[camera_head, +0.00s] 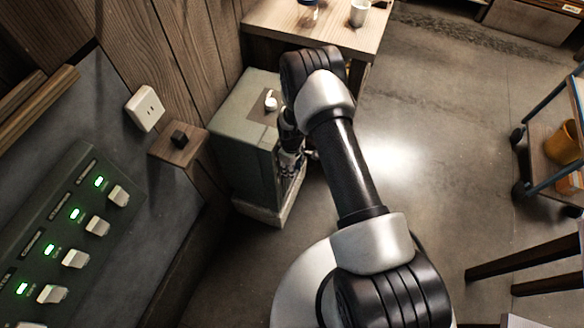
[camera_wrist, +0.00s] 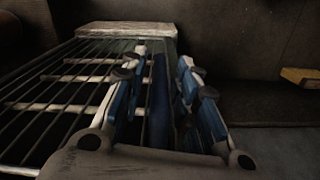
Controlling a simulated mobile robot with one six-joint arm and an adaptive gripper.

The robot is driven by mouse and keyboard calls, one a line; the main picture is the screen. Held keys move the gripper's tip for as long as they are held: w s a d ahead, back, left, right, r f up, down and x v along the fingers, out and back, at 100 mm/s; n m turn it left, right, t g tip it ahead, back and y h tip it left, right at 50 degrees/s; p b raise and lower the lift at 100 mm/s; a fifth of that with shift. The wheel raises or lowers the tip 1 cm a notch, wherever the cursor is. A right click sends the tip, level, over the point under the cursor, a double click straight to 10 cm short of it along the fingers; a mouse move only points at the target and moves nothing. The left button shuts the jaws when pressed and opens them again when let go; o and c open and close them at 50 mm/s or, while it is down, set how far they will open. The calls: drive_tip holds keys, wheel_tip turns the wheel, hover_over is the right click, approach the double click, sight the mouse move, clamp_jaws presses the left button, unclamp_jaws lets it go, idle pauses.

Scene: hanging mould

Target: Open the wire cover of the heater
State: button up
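The heater (camera_head: 240,125) is a grey-green box with a white knob on its top, left of my arm in the head view. Its wire cover (camera_wrist: 62,95) fills the left of the wrist view: thin dark wires over pale bars. My gripper (camera_wrist: 163,62) has its two blue-padded fingers apart, at the right end of the wires. A dark bluish strip shows between the fingers; I cannot tell if they touch it. In the head view my gripper (camera_head: 291,155) is low at the heater's right side, mostly hidden by my arm. How far the cover stands open is unclear.
A small wooden block (camera_head: 180,145) and a switch panel (camera_head: 65,225) are at left. A cart (camera_head: 550,130) stands at right. The floor between is clear.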

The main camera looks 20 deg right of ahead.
clamp_jaws()
drive_tip(key=shift+s+d, duration=0.1)
idle(0.5)
